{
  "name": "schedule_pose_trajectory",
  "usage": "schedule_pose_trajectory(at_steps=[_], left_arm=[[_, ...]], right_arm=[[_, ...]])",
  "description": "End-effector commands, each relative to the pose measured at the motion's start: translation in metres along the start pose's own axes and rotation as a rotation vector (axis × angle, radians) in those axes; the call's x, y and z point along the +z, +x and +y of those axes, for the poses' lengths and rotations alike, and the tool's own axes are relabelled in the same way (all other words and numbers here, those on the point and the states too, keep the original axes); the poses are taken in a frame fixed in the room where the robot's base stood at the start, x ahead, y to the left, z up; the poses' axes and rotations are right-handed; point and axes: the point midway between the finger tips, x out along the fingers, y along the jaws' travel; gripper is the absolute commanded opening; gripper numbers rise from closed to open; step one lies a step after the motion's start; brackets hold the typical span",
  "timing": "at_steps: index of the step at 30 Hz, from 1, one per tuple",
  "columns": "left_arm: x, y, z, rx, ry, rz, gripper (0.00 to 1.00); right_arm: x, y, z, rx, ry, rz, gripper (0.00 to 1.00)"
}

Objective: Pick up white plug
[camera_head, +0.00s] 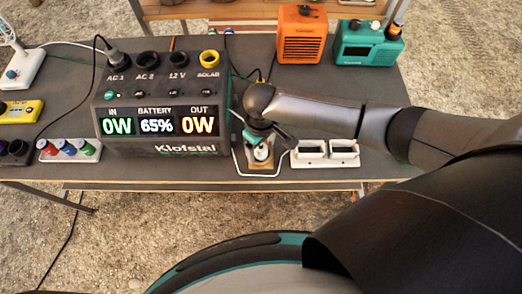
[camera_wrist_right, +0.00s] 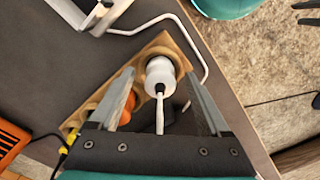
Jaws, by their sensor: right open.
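The white plug (camera_wrist_right: 160,75) stands in a wooden holder (camera_wrist_right: 179,50), with its white cord rising toward the camera in the right wrist view. My right gripper (camera_wrist_right: 161,78) is open, with one finger on each side of the plug. Gaps show between the fingers and the plug. My right wrist hides most of the holder in the head view. My left gripper is in neither view.
The power station (camera_head: 165,145) stands close left of my right gripper. A white two-slot tray (camera_head: 310,160) is to the right. An orange box (camera_head: 302,38) and a teal radio (camera_head: 367,42) stand behind. An orange plug (camera_wrist_right: 130,101) is beside the white plug. The table's front edge is near.

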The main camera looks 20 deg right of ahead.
Motion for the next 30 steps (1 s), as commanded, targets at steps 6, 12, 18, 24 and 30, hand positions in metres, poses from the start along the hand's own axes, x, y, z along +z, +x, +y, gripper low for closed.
schedule_pose_trajectory(at_steps=[6,12,18,24,30], left_arm=[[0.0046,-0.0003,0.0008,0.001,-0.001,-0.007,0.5],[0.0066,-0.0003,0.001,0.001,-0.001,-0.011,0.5],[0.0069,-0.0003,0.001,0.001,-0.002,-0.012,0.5],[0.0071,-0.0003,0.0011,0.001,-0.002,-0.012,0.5],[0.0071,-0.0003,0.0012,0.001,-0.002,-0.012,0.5]], right_arm=[[-0.0001,0.0005,-0.0001,0.0,0.0,0.001,0.81],[-0.0002,0.0003,-0.0001,0.0,0.0,0.001,0.58],[-0.0002,0.0002,0.0,0.0,0.0,0.001,0.35],[-0.0002,0.0002,0.0001,0.0,0.0,0.001,0.13],[-0.0002,0.0002,0.0001,0.0,0.001,0.001,0.0]])
